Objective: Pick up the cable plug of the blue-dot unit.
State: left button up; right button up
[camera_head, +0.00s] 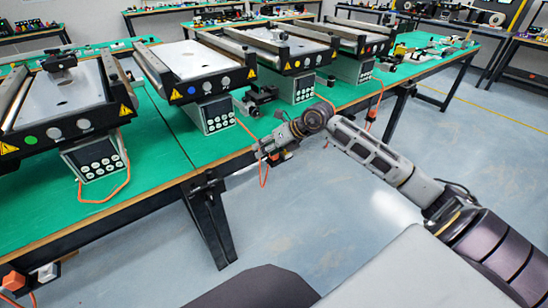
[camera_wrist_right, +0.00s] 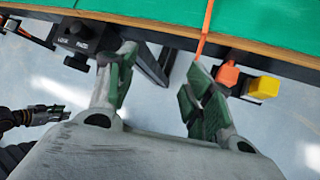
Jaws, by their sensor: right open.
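The blue-dot unit (camera_head: 190,78) is the second conveyor from the left in the head view, with a blue dot on its black front. An orange cable (camera_head: 244,128) leaves its control box and goes over the table edge. My right gripper (camera_head: 263,149) is at that edge, open. In the wrist view, my right gripper (camera_wrist_right: 155,85) has its fingers wide apart. The cable (camera_wrist_right: 204,30) comes down to the right finger, where its lower end is hidden. I cannot make out the plug for sure. My left gripper (camera_wrist_right: 58,112) seems to show at the left.
An orange piece (camera_wrist_right: 228,75) and a yellow block (camera_wrist_right: 262,88) sit under the table edge, right of the right finger. A black box with a knob (camera_wrist_right: 82,38) is at left. A dark table leg (camera_head: 208,220) stands left of my arm. Floor space (camera_head: 325,205) is open.

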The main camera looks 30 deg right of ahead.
pick_arm(q)
jog(key=shift+s+d+r+b, duration=0.15)
jog(key=shift+d+r+b, duration=0.1)
jog(key=shift+r+b, duration=0.1)
pick_arm(e)
jog(key=s+d+r+h, duration=0.1)
jog(key=d+h, duration=0.3)
jog(key=d, duration=0.4)
jog(key=shift+d+r+h, duration=0.35)
jog(key=shift+r+h, duration=0.05)
jog(key=shift+r, duration=0.4)
pick_arm(q)
jog(key=shift+w+d+r+b, duration=0.15)
jog(key=shift+w+r+b, duration=0.15)
jog(key=shift+r+b, duration=0.3)
pick_arm(e)
jog(key=x, duration=0.8)
jog(key=shift+f, duration=0.4)
pick_arm(q)
jog(key=shift+s, duration=0.1)
pick_arm(e)
jog(key=shift+a, duration=0.15)
